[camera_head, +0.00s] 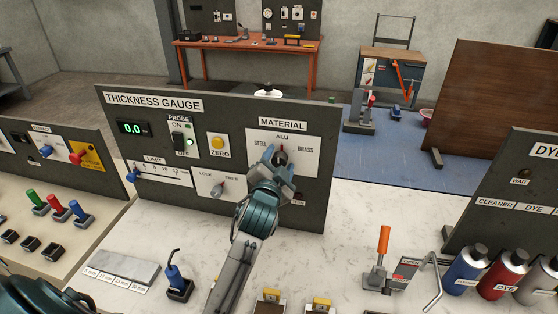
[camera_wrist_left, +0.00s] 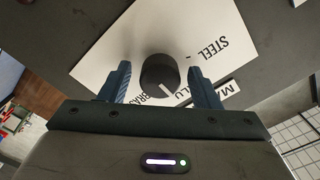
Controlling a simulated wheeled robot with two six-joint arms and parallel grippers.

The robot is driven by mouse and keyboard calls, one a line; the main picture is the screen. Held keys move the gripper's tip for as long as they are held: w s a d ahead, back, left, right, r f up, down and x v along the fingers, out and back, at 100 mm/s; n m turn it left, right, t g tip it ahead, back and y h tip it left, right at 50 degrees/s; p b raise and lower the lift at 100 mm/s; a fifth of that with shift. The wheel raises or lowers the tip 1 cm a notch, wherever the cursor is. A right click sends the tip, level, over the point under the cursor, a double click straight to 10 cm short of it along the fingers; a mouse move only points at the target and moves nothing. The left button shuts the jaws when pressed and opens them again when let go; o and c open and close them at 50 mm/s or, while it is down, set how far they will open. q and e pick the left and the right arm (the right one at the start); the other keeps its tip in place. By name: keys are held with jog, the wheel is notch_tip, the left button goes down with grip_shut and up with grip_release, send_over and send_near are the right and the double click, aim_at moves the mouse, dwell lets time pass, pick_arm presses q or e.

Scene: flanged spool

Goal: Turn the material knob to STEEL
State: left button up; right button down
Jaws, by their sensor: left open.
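The material knob (camera_head: 281,153) is on the white MATERIAL plate (camera_head: 306,146) of the dark thickness gauge panel (camera_head: 240,117). STEEL is marked at left, ALU above and BRASS at right. In the left wrist view the dark round knob (camera_wrist_left: 159,72) has a white pointer line on its ALU-facing side; its exact setting is hard to read. My left gripper (camera_head: 279,172) is at the panel in front of the knob and partly covers it. Its two fingers (camera_wrist_left: 160,86) are open, one on each side of the knob, with gaps showing. My right gripper is out of view.
The panel also has a probe switch (camera_head: 180,142), a yellow ZERO button (camera_head: 217,142), a limit slider (camera_head: 134,175) and a lock knob (camera_head: 218,188). A blue-handled tool (camera_head: 175,279), an orange-handled tool (camera_head: 383,243) and bottles (camera_head: 466,262) stand on the pale bench.

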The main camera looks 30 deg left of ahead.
pick_arm(q)
jog(key=shift+c, duration=0.5)
jog(key=c, duration=0.9)
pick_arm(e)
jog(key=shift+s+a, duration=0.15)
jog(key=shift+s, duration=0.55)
pick_arm(q)
jog(key=shift+n, duration=0.4)
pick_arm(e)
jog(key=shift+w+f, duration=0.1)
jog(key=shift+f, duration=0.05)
pick_arm(q)
jog(key=shift+f, duration=0.1)
jog(key=n+b, duration=0.2)
jog(key=n, duration=0.3)
jog(key=n+b, duration=0.1)
jog(key=n, duration=0.3)
jog(key=shift+n, duration=0.4)
jog(key=shift+a+n+b, duration=0.1)
jog(key=shift+n+b, duration=0.5)
jog(key=shift+n, duration=0.5)
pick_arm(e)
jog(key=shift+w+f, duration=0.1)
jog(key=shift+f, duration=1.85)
pick_arm(q)
jog(key=shift+n, duration=0.3)
